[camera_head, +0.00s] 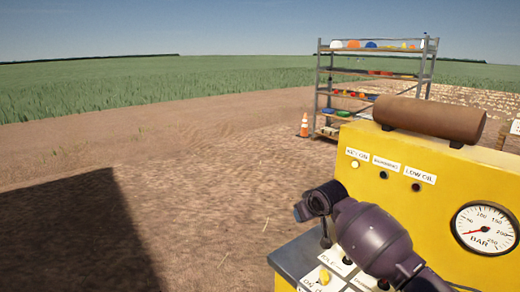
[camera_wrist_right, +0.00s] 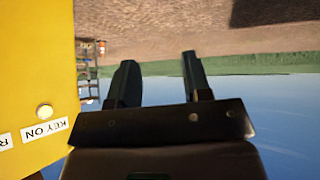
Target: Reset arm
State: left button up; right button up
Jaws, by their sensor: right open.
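My right arm reaches in from the lower right in the head view, in front of the yellow machine (camera_head: 455,185). Its wrist end is bent over the machine's grey control ledge (camera_head: 300,258), and the fingers cannot be made out there. In the right wrist view my right gripper (camera_wrist_right: 158,72) is open, its two dark fingers apart with nothing between them. The yellow machine (camera_wrist_right: 32,70) stands at the left of that view, beside the fingers, with its "KEY ON" label and a pale lamp showing. My left gripper is not in view.
The machine carries a pressure gauge (camera_head: 485,228), a brown cylinder (camera_head: 430,118) and a yellow switch (camera_head: 324,277). Bare dirt (camera_head: 210,165) on the left is open.

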jog(key=s+d+f+m+t+h, duration=0.1)
jog(key=s+d+f, duration=0.3)
jog(key=s, duration=1)
jog(key=s+d+f+m+t, duration=0.1)
jog(key=s+d+f, duration=0.4)
jog(key=s+f, duration=0.6)
jog(key=s+d+f+m+t+h, duration=0.1)
jog(key=s+d+f, duration=0.3)
jog(key=s, duration=1.4)
notch_tip(320, 180, down, 4)
jog(key=shift+s+d+r+m+t+h, duration=0.1)
jog(key=shift+s+d+m+t+h, duration=0.2)
jog(key=shift+d+m, duration=0.1)
